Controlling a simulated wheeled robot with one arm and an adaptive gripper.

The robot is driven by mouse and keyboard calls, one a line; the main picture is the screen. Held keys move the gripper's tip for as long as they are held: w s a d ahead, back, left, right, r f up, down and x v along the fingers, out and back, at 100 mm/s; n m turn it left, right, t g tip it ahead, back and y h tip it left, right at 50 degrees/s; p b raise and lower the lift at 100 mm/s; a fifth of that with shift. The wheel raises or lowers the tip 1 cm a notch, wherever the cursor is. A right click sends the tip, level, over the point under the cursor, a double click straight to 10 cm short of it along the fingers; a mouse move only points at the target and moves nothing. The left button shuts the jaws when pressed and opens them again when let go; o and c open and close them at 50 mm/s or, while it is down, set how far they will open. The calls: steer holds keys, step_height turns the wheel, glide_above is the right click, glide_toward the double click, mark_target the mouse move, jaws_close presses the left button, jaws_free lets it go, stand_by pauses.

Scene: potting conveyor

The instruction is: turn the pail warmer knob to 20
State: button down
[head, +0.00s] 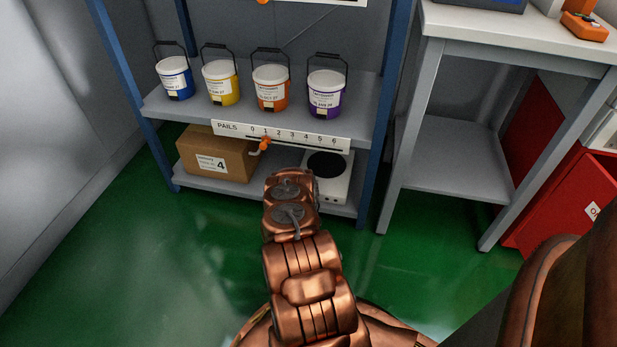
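A white appliance with a round black plate, which looks like the pail warmer (341,189), sits on the right of the lower shelf. Nothing stands on its plate. My copper arm reaches up to its left front side and covers part of it. I cannot make out its knob or any dial marks. My gripper does not show; the wrist links of my arm appear to hide it, so I cannot see whether it touches the warmer.
Several lidded pails, including a purple one (326,95), stand on the upper shelf (376,110). Below are a strip marked PAILS (300,137) with an orange pointer (265,143), and a cardboard box (215,155). A grey table (455,155) stands right; green floor (130,260) is open at left.

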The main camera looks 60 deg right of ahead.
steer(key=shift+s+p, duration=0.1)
steer(key=shift+p, duration=0.3)
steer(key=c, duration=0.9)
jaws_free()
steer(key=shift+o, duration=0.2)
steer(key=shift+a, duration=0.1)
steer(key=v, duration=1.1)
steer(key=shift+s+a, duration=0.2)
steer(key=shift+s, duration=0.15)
